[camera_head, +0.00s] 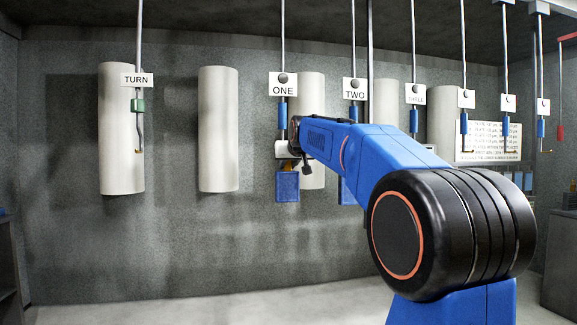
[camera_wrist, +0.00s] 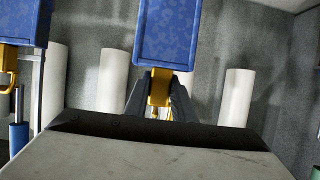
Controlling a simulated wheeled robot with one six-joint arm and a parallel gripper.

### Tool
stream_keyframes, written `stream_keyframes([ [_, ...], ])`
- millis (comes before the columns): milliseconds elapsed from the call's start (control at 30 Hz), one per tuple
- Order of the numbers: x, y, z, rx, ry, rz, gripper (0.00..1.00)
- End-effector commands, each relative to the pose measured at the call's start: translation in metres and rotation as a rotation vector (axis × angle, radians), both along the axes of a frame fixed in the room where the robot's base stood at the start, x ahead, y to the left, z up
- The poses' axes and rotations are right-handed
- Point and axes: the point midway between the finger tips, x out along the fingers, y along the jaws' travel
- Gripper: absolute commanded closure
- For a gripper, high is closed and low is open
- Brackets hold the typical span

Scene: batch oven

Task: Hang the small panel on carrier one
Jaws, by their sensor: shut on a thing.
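My gripper (camera_wrist: 160,88) is shut on the yellow tab of a small blue panel (camera_wrist: 167,32). In the head view, the panel (camera_head: 287,187) hangs upright below my gripper, under the ONE sign (camera_head: 283,85). Carrier one is a thin rod with a blue sleeve (camera_head: 282,115); its lower end is hidden behind my wrist. The yellow tab (camera_wrist: 159,92) sits between the two dark fingers in the wrist view. Something thin and yellowish shows just below the tab. I cannot tell whether the tab touches carrier one's hook.
Another blue panel (camera_wrist: 22,20) with a yellow hanger is close at left in the wrist view. In the head view it (camera_head: 347,191) is partly behind my arm, below the TWO sign (camera_head: 355,91). More carriers stand at right. The TURN carrier (camera_head: 137,80) is at left, with free room between.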

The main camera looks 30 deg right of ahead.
Motion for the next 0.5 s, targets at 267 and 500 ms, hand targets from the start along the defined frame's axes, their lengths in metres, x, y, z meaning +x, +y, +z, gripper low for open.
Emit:
stream_keyframes([
  [267,0.013,-0.004,-0.001,0.0,0.0,0.0,1.0],
  [500,0.024,-0.007,-0.001,0.0,0.0,0.0,1.0],
])
